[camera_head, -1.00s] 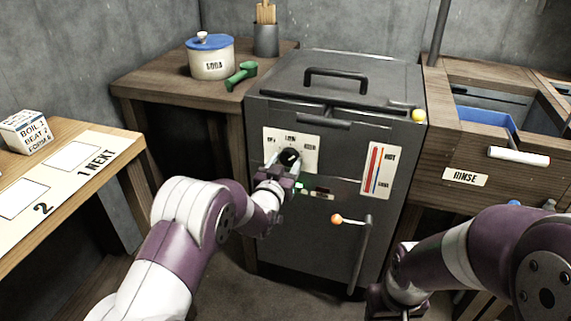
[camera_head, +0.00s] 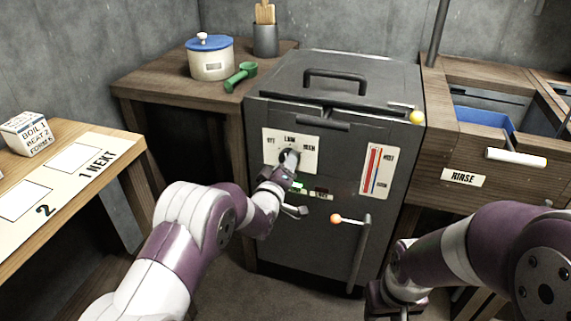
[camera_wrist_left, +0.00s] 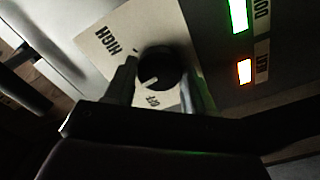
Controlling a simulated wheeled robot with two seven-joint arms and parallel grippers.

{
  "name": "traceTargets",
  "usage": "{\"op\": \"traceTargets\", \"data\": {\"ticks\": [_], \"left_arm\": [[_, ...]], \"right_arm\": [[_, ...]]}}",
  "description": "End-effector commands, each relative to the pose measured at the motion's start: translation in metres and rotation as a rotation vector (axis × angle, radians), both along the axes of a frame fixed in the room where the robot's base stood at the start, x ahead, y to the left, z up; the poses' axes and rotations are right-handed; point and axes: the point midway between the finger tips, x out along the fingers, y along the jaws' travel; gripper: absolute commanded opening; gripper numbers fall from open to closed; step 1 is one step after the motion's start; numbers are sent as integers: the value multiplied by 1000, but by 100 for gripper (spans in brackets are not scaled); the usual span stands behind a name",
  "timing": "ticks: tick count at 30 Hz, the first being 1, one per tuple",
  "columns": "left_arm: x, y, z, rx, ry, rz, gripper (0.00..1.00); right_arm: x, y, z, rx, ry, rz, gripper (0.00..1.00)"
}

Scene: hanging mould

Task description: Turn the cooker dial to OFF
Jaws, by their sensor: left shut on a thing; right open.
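The cooker (camera_head: 310,240) is a dark grey box with a white dial plate (camera_head: 304,142) on its front, marked OFF at left, LOW at top and HIGH at right. My left gripper (camera_head: 288,165) is at the black dial (camera_head: 284,154) and partly covers it. In the left wrist view the round dial (camera_wrist_left: 155,67) sits between the left gripper's fingers (camera_wrist_left: 160,85), shut on it. Its white mark slants to the lower left, near the OFF lettering and away from HIGH. LOW is hidden there. My right gripper (camera_head: 385,300) is open, low at right, its fingers hardly visible.
A green lamp (camera_wrist_left: 238,14) and an orange lamp (camera_wrist_left: 244,71) are lit.

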Motion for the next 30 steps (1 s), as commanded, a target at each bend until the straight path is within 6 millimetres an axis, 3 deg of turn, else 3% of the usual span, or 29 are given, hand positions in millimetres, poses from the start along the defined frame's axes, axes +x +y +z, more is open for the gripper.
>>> {"op": "traceTargets", "data": {"ticks": [18,30], "left_arm": [[0,0,0,-544,179,1,24],[0,0,0,-793,260,2,24]], "right_arm": [[0,0,7,0,0,0,43],[0,0,10,0,0,0,43]]}}
